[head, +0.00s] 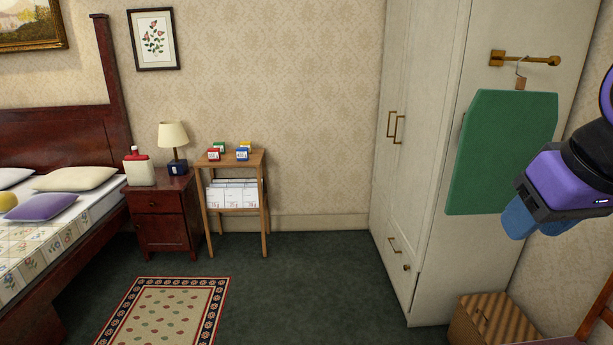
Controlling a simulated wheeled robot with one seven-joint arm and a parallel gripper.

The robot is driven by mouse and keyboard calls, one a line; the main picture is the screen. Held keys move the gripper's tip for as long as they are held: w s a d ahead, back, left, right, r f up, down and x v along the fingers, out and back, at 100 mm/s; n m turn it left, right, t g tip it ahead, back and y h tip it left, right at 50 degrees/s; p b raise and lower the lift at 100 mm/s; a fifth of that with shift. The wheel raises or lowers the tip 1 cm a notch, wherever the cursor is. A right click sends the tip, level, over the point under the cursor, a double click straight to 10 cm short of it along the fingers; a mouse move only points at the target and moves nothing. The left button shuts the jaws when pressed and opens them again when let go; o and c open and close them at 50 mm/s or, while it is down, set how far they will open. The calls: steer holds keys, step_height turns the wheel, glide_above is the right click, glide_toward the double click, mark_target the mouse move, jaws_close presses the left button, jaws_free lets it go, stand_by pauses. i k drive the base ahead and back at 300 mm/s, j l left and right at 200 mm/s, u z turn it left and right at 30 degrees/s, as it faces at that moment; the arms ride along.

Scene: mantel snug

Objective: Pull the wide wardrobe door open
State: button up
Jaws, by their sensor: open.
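A tall cream wardrobe (425,185) stands against the back wall on the right, its front facing left. Its near door (430,110) looks wider than the far door (391,80) and both appear shut. Two brass handles sit close together: a far one (390,124) and a near one (400,130). My gripper (527,222) is open at the right, in front of the wardrobe's side panel in the picture and well away from the handles. Nothing shows between its blue fingers.
A green board (502,152) hangs from a brass rail (525,60) on the wardrobe's side. A small shelf stand (232,163) and red-brown nightstand (163,215) stand left. Dark floor before the wardrobe is clear.

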mark_target(438, 29)
steer(key=i+j, duration=0.1)
steer(key=i, duration=3.4)
steer(key=i+z, duration=0.1)
steer(key=z, duration=0.3)
steer(key=i+z, duration=0.15)
steer(key=z, duration=0.25)
steer(key=i+z, duration=0.1)
steer(key=z, duration=0.35)
